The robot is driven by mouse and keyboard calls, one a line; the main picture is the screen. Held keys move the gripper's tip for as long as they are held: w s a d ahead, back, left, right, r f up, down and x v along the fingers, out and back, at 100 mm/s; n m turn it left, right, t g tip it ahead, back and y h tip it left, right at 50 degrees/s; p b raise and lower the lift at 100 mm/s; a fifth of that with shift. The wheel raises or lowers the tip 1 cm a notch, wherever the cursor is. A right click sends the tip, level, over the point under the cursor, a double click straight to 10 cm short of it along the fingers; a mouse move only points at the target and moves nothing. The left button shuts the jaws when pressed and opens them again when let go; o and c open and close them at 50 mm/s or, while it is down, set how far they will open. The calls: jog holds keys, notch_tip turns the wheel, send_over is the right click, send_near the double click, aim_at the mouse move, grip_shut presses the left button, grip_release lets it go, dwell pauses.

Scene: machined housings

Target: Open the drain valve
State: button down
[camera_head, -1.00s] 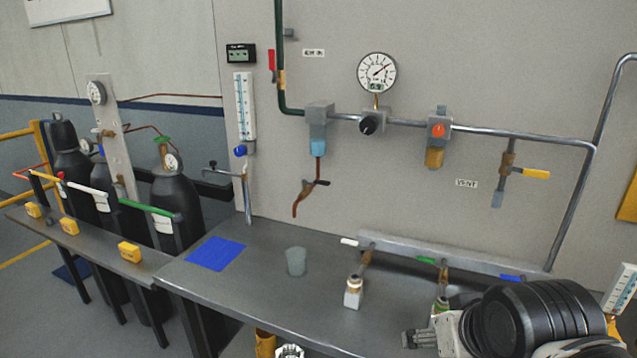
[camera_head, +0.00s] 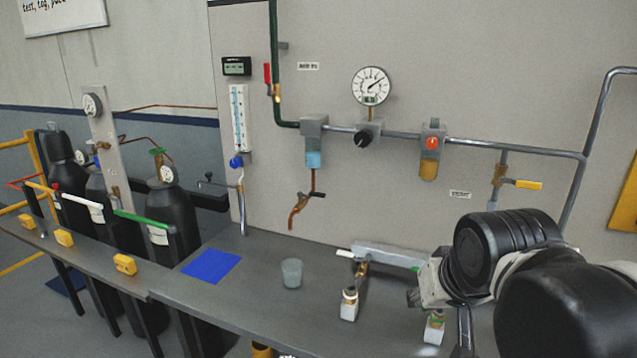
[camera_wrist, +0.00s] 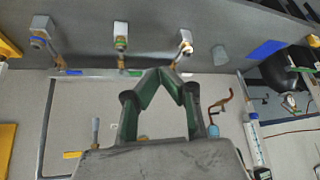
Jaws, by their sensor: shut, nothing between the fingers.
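The drain valve (camera_head: 312,195) is a small valve with a dark lever on a bent copper tube. It hangs below the blue filter bowl (camera_head: 314,159) on the wall pipe. The lever lies roughly crosswise to the tube. In the wrist view, upside down, the copper valve (camera_wrist: 222,102) is right of my fingers, with the blue bowl (camera_wrist: 213,131) beside it. My gripper (camera_wrist: 170,72) is shut and empty, its fingertips meeting in the wrist view. In the head view my arm is at lower right, well apart from the valve; the fingertips are not clear there.
A gauge (camera_head: 371,86), a black knob (camera_head: 363,139) and a yellow-handled valve (camera_head: 527,184) are on the wall. The wall face between is clear.

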jog(key=w+a+r+m+p, duration=0.1)
jog(key=w+a+r+p, duration=0.1)
jog(key=w+r, duration=0.35)
jog(key=w+a+r+g+p, duration=0.1)
jog(key=w+r, duration=0.2)
jog(key=w, duration=0.6)
jog(key=w+a+r+m+p, duration=0.15)
jog(key=w+r, duration=0.25)
jog(key=w, duration=0.4)
jog(key=w+a+f+m+g+p, duration=0.1)
jog(key=w+a, duration=0.3)
jog(key=w, duration=0.7)
jog(key=w+a+f+m+g+h+p, duration=0.1)
jog(key=w+a+p, duration=0.3)
jog(key=w, duration=0.7)
jog(key=shift+w+a, duration=0.3)
jog(key=shift+a, duration=0.5)
jog(key=shift+f, duration=0.15)
